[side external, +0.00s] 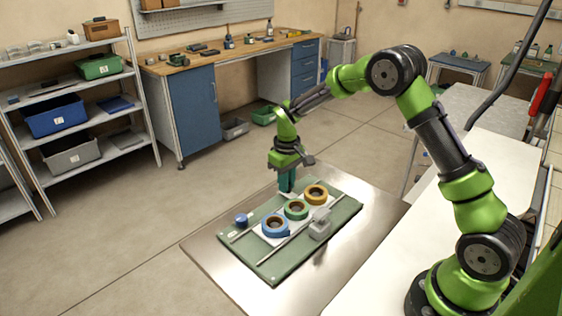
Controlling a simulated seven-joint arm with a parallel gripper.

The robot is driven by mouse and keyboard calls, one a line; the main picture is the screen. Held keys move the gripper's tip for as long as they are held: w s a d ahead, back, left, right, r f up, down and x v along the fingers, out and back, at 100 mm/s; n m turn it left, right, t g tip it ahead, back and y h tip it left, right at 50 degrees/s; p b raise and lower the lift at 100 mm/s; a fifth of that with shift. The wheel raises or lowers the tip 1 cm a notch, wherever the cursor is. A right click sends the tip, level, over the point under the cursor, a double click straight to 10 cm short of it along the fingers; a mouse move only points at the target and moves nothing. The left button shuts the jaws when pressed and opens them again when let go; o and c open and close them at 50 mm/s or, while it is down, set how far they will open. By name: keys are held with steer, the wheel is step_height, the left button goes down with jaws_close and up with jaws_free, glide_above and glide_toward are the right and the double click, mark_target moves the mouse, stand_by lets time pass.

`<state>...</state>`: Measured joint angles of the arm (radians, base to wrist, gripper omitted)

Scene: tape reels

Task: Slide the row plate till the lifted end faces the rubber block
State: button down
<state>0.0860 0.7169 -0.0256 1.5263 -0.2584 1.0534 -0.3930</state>
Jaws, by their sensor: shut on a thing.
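The pale row plate (259,231) lies on a green board between thin rails. It carries a blue reel (275,226) at the near left, a green reel (296,209) in the middle and an orange reel (316,194) at the far right. My gripper (288,189) points down at the plate's far edge, behind the green and orange reels. It is shut, seemingly on the row plate; the contact itself is too small to see. A light grey block (320,226), possibly the rubber block, stands at the plate's near side. I cannot make out which reel has a lifted end.
A small blue round piece (241,219) stands at the green board's (272,271) left edge. The board lies on a metal table (222,272) with bare room around it. A white bench (375,274) is at the right.

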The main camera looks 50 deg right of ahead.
steer(key=d, duration=0.7)
steer(key=shift+d, duration=0.3)
steer(key=c, duration=1.1)
jaws_free()
steer(key=shift+a+r, duration=0.1)
steer(key=shift+r, duration=0.05)
steer(key=shift+r, duration=0.35)
step_height(320, 180, up, 16)
